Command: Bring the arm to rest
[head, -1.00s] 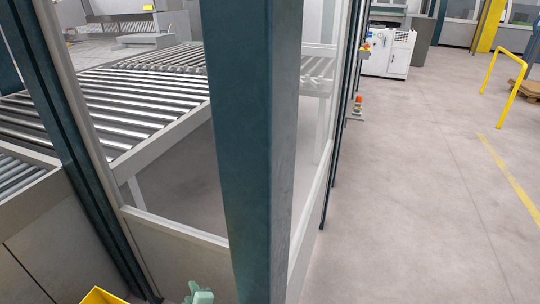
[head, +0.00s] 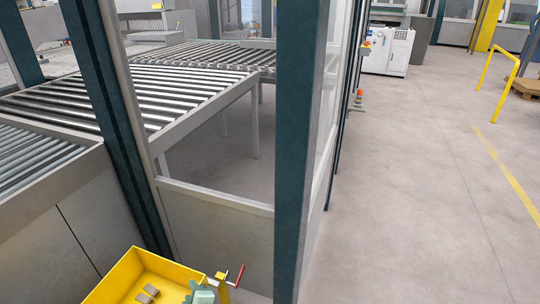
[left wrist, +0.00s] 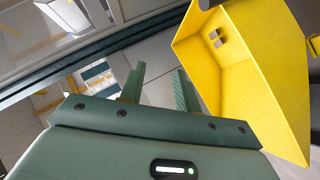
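My left gripper (head: 200,294) shows as a small grey-green shape at the bottom edge of the head view, beside the right end of a yellow bin (head: 118,284). In the left wrist view my left gripper (left wrist: 159,80) has its two fingers apart, with nothing between them. The yellow bin (left wrist: 262,100) stands to the right of the fingers in that view, apart from them. My right gripper is in neither view.
The bin holds small brown-grey pieces (head: 147,293). A red-handled crank (head: 233,277) is by its right end. A dark teal post (head: 298,150) and fence panel (head: 222,230) stand ahead, with roller conveyors (head: 130,95) behind. Open floor (head: 410,200) lies right.

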